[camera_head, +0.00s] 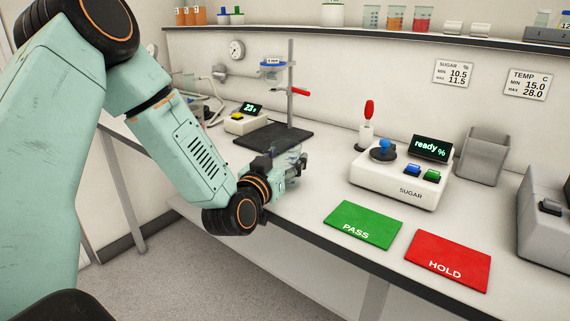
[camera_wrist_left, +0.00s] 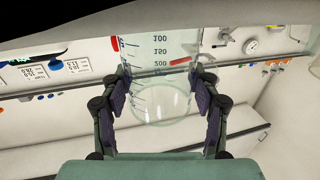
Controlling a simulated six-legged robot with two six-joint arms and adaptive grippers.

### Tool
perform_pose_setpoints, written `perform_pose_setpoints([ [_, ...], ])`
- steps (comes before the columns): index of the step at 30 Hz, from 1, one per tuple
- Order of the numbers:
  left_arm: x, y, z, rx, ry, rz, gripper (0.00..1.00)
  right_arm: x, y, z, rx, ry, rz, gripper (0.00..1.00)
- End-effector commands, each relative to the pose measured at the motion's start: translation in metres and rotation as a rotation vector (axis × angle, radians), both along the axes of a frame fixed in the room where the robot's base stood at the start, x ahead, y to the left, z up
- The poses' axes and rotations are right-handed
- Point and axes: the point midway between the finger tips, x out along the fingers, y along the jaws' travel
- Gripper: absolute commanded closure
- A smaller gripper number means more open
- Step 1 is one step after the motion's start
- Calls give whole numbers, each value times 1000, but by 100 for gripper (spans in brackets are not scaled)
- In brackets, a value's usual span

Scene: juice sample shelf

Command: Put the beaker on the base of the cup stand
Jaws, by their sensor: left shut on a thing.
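The cup stand has a flat black base (camera_head: 268,139), an upright metal rod (camera_head: 290,70) and a ring with a small blue-rimmed cup (camera_head: 271,65) above the base. My left gripper (camera_head: 293,168) is at the front of the bench, in front of the base and slightly right. In the left wrist view, my left gripper (camera_wrist_left: 163,97) is shut around the clear glass beaker (camera_wrist_left: 160,85), one finger on each side. The beaker has printed volume marks and looks empty. In the head view the gripper mostly hides it. My right gripper is not in view.
A sugar meter (camera_head: 400,180) reading "ready" stands to the right, with a green PASS mat (camera_head: 362,220) and a red HOLD mat (camera_head: 447,255) in front. A small 23-degree display device (camera_head: 243,121) stands left of the base. The base's top looks clear.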

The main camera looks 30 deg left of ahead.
Motion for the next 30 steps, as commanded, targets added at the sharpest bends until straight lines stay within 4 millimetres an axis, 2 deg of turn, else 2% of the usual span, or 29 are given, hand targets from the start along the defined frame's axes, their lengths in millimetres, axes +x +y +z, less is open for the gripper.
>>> perform_pose_setpoints([
  [15,0,0,-8,0,-1,-1,77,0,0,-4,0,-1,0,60],
  [16,0,0,-8,0,-1,-1,36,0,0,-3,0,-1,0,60],
  [23,0,0,-7,0,0,0,17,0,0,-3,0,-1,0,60],
  [30,0,0,-7,-1,0,0,16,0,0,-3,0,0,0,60],
])
